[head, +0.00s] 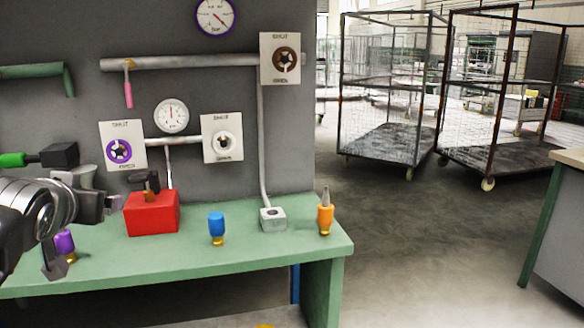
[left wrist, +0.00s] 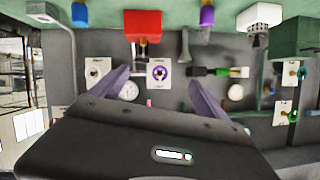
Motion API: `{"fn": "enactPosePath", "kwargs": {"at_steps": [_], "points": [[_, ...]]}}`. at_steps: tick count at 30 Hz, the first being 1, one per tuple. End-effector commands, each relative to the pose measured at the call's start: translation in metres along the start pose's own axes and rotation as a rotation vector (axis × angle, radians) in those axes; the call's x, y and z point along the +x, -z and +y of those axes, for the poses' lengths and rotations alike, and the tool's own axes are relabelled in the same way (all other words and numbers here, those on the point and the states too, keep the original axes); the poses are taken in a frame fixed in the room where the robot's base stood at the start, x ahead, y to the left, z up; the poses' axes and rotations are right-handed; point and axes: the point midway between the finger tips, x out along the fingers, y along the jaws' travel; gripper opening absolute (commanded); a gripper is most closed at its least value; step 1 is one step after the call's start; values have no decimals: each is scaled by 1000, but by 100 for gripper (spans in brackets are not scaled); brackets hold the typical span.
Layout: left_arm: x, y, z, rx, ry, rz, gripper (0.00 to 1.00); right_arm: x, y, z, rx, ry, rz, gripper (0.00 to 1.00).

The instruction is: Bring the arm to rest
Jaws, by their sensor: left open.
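My left arm comes in from the left edge in the head view, in front of the green bench and the grey wall panel. My left gripper (head: 88,232) is held above the bench's left part, to the left of the red block (head: 152,213). In the left wrist view my gripper (left wrist: 159,79) shows two purple-grey fingers spread apart. Nothing is between them. The valve plate with the purple wheel (left wrist: 159,73) shows beyond the gap, at a distance. My right gripper is in neither view.
The green bench (head: 300,236) carries a purple-topped piece (head: 64,240) close to my gripper, a blue one (head: 216,226), an orange one (head: 325,214) and a grey block (head: 272,219). Pipes, gauges and valve plates cover the wall. Wire cages stand right, with open floor before them.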

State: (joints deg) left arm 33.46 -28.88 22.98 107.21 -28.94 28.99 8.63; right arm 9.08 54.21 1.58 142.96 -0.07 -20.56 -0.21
Motion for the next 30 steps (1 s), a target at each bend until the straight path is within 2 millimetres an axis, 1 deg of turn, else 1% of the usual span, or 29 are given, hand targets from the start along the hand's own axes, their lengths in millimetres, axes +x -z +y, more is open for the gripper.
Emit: {"fn": "enactPosePath", "kwargs": {"at_steps": [3, 7, 11, 14, 17, 20, 23, 24, 26, 27, 29, 30], "points": [[0, 13, 5, 6, -17, 57, 86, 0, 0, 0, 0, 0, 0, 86], [6, 14, 13, -10, -48, 102, 86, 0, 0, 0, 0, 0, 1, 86], [29, -4, 26, -43, -94, 100, 86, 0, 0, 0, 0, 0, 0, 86], [50, -23, 38, -72, -133, 83, 86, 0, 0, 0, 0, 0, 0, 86], [72, -47, 54, -105, -178, 56, 86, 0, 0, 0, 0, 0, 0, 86], [96, -78, 74, -144, -226, 18, 86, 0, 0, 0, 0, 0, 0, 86], [121, -120, 102, -187, -281, -39, 86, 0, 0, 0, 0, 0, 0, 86], [131, -141, 116, -208, -305, -70, 86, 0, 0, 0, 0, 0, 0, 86], [144, -178, 140, -240, -343, -126, 86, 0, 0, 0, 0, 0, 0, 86], [151, -204, 158, -261, -367, -165, 86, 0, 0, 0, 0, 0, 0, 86], [158, -244, 183, -289, -399, -227, 86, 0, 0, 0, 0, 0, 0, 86], [160, -271, 200, -304, -419, -271, 86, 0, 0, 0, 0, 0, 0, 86]]}}
